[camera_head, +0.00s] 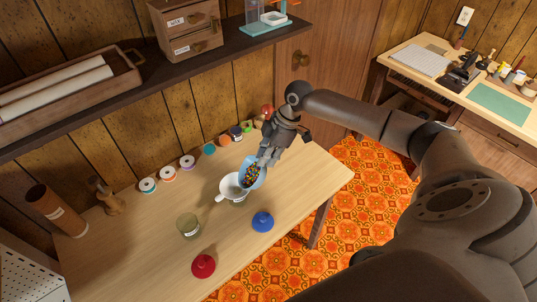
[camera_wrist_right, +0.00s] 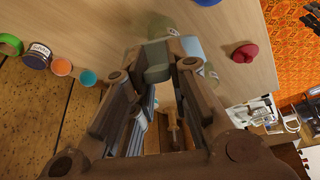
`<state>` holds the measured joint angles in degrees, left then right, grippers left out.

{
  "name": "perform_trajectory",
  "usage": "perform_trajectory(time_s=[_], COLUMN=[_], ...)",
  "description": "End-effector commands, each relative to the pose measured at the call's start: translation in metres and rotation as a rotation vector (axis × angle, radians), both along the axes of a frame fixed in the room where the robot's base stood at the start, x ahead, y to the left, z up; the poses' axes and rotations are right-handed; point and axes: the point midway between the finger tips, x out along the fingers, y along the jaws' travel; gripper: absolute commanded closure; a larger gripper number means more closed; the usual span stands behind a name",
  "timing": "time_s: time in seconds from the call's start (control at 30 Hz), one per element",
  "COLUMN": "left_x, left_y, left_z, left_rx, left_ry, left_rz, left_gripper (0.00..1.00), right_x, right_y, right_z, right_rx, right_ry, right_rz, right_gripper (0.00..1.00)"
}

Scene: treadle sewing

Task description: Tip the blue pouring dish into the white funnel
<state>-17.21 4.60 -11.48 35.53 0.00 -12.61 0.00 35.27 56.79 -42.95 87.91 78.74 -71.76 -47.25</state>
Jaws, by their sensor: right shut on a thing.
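The blue pouring dish (camera_head: 243,171) holds many small multicoloured beads and is tilted toward the lower left. My right gripper (camera_head: 264,160) is shut on its upper right side and holds it above the table. The white funnel (camera_head: 228,188) is just below and left of the dish, which overlaps its right rim. A greenish glass jar shows partly under the funnel. In the right wrist view, my right gripper's fingers (camera_wrist_right: 172,66) flank a pale blue part of the dish (camera_wrist_right: 192,48). I cannot tell whether beads are falling. My left gripper is not in view.
On the table (camera_head: 140,250) stand an open glass jar (camera_head: 188,228), a blue lid (camera_head: 262,222) and a red lid (camera_head: 203,266). Several small coloured tubs line the wall. A dark shelf (camera_head: 120,92) overhangs the back. The front left of the table is clear.

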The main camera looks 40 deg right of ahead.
Motion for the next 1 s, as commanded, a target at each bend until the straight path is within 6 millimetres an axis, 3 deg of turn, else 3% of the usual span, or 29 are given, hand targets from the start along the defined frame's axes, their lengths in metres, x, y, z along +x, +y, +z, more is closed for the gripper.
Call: perform_trajectory(time_s=[1.0], left_x=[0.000], left_y=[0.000], left_z=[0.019], left_rx=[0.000], left_ry=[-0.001], left_rz=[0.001], left_gripper=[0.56], right_x=[0.006], right_y=[0.012], right_z=[0.011], right_rx=[-0.110], right_ry=[0.052], right_rz=[-0.001], right_gripper=[1.00])
